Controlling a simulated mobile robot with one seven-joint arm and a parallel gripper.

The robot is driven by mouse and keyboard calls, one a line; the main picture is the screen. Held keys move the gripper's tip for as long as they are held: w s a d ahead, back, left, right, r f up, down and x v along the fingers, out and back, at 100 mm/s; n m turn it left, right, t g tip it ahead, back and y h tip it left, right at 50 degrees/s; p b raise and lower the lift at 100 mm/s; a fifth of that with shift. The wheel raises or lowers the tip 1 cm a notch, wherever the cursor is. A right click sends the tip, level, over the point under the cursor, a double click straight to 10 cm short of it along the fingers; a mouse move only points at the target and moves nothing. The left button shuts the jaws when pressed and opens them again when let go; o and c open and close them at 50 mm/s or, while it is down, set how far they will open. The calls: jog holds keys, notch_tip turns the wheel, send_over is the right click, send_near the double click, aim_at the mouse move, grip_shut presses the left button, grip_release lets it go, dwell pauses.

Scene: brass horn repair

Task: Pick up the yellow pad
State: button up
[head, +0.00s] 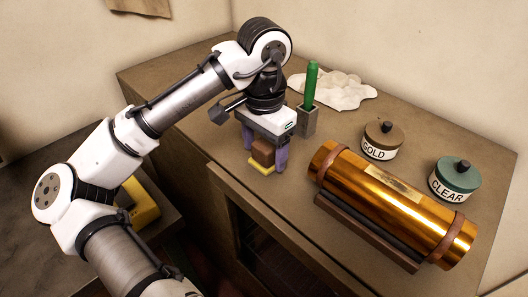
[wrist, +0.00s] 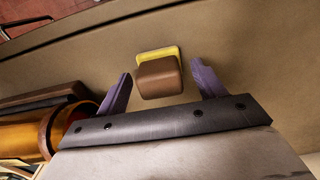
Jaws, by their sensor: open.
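The yellow pad (head: 261,167) lies flat on the brown cabinet top near its front edge. A brown block (head: 263,151) sits on top of it and covers most of it. In the wrist view the pad shows as a yellow rim (wrist: 157,53) behind the brown block (wrist: 158,78). My gripper (head: 264,160) is open, with its purple fingers on either side of the block. In the wrist view my gripper (wrist: 159,83) shows gaps between the block and both fingers.
A brass tube (head: 390,200) rests in a dark cradle to the right. Jars labelled GOLD (head: 381,141) and CLEAR (head: 454,179) stand behind it. A holder (head: 307,121) with a green-handled tool (head: 311,84) stands close behind my gripper. A white cloth (head: 335,89) lies farther back.

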aim_at(264, 144)
jog(key=shift+f, duration=0.3)
jog(key=shift+c, duration=0.4)
jog(key=c, duration=0.8)
jog(key=shift+r, duration=0.1)
notch_tip(264, 144, up, 20)
jog(key=shift+f, duration=0.1)
